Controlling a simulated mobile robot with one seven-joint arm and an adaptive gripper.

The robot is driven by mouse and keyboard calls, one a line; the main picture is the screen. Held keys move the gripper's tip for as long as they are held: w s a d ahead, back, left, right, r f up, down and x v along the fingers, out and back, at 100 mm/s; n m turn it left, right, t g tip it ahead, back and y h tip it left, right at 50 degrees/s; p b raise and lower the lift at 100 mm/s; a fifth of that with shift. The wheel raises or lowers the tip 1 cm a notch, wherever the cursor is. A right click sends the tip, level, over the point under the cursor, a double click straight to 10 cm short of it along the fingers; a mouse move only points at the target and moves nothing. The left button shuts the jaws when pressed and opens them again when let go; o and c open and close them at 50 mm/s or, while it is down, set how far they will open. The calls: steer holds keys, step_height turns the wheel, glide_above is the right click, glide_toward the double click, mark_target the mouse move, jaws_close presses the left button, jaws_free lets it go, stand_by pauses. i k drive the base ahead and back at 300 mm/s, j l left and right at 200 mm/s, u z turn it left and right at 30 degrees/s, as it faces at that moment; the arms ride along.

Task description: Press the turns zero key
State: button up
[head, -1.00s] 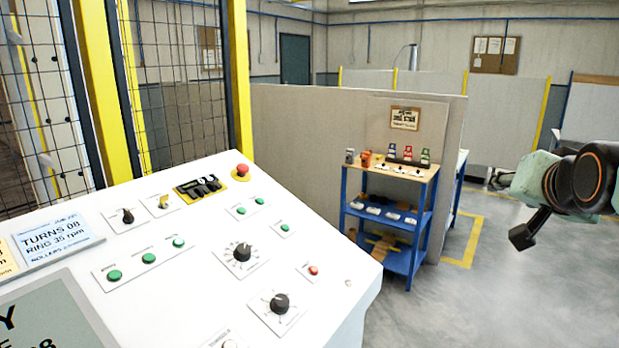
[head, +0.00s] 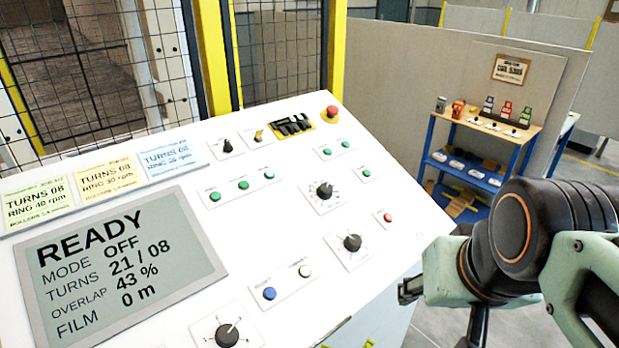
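The white control panel (head: 370,240) fills the left and middle of the view. Its grey display (head: 120,265) reads READY, MODE OFF, TURNS 21 / 08, OVERLAP 43 %, FILM 0 m. A blue key (head: 269,293) and a white key (head: 305,271) share a plate near the panel's front; their small labels are too blurred to read, so I cannot tell which is the turns zero key. My gripper (head: 410,289) shows only as a dark tip off the panel's right edge, apart from the keys. Its fingers are mostly hidden and their opening is unclear.
A red mushroom button (head: 331,112) stands at the panel's back corner. Dark knobs (head: 324,190), green buttons and a red button (head: 388,217) surround the keys. Three recipe cards (head: 105,183) lie above the display. A blue shelf cart (head: 485,150) stands behind on the right.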

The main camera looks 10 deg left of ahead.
mark_target(304, 271)
steer(key=l+u, duration=0.1)
steer(key=u, duration=0.9)
steer(key=j+z, duration=0.2)
steer(key=k+l, duration=0.05)
steer(key=l, duration=0.05)
